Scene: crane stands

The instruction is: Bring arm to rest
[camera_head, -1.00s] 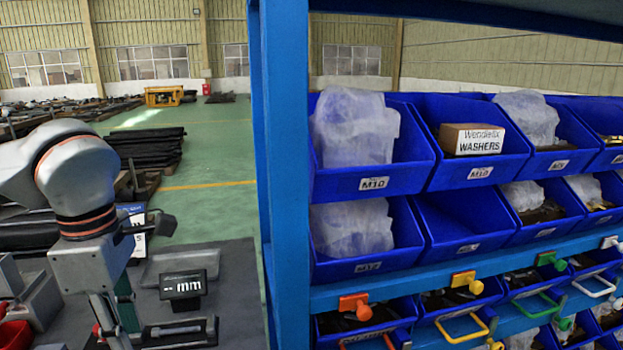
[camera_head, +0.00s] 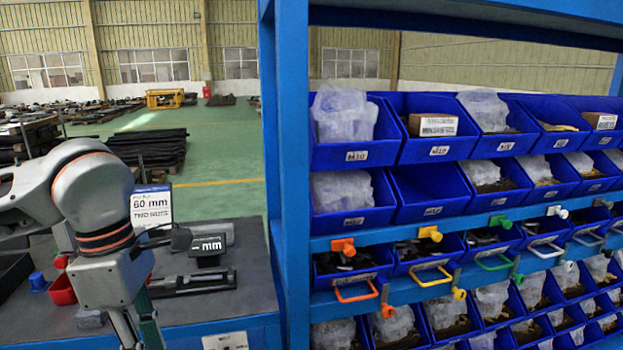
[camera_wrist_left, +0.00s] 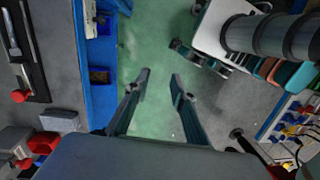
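My left arm (camera_head: 98,205), grey and white with dark and orange rings, comes in from the left over the grey workbench (camera_head: 240,302). Its gripper (camera_head: 137,338) points down at the bottom edge of the head view, with the fingertips cut off. In the left wrist view the left gripper's two fingers (camera_wrist_left: 160,80) stand apart with only the green floor (camera_wrist_left: 155,100) between them. The gripper is open and empty, beside the bench edge. My right gripper is not in view.
A blue rack of blue bins (camera_head: 350,157) fills the right, its post (camera_head: 291,170) close to the bench. On the bench are a digital caliper (camera_head: 195,284), a dark display (camera_head: 208,246), a 60 mm sign (camera_head: 151,206) and a red bin (camera_head: 61,290). Green floor lies beyond.

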